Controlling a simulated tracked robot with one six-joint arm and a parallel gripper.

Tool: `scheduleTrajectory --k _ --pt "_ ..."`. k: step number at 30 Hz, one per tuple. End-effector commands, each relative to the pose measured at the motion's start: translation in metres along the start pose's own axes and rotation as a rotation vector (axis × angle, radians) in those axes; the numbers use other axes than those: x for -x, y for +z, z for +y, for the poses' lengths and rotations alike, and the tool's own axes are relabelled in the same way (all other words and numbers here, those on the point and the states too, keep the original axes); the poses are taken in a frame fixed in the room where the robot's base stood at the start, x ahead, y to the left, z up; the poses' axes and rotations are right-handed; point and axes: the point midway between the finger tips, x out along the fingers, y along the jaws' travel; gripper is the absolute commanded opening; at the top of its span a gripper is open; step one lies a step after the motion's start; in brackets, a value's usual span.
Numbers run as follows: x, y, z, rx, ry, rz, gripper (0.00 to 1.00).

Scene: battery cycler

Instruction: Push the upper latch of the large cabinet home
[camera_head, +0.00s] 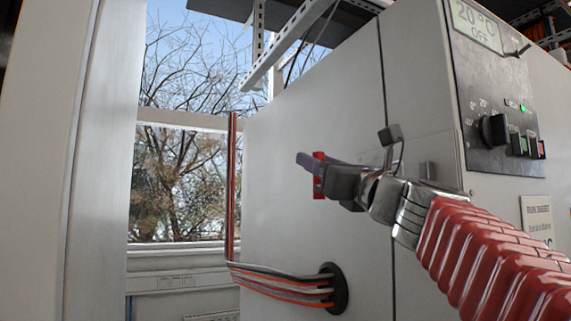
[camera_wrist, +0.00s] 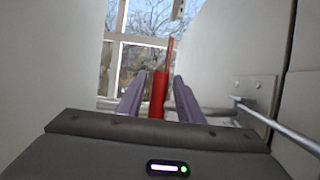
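The large cabinet (camera_head: 300,120) is pale grey and fills the middle and right of the head view. A red upright piece (camera_head: 319,175), which looks like the latch handle, shows at my gripper's fingers; it also shows in the wrist view (camera_wrist: 158,95). My gripper (camera_head: 308,161) is in front of the cabinet side, its purple-grey fingers pointing left. In the wrist view the fingers (camera_wrist: 158,90) stand on either side of the red piece, with narrow gaps visible. A metal rod (camera_wrist: 262,118) and a bracket plate (camera_wrist: 257,92) are at the right. The latch's seating is hidden.
Red and black cables (camera_head: 285,285) enter a round port (camera_head: 334,288) below my gripper. A control panel (camera_head: 500,110) with a knob and buttons is at the upper right. A window (camera_head: 185,130) and white frame (camera_head: 100,160) are at the left. Metal brackets hang above.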

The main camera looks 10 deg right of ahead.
Motion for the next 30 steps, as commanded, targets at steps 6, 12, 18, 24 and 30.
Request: scheduleTrajectory --k 6,12,18,24,30 --pt "0.0002 0.0000 -0.0002 0.000 0.000 0.000 0.17" --pt "0.0003 0.0000 -0.0005 0.000 -0.001 0.000 0.03" --pt "0.0004 0.0000 -0.0008 0.001 -0.002 0.000 0.00" --pt "0.0013 0.0004 -0.0043 0.001 -0.004 0.000 0.00" --pt "-0.0005 -0.0002 -0.0010 0.003 -0.007 -0.001 0.00"
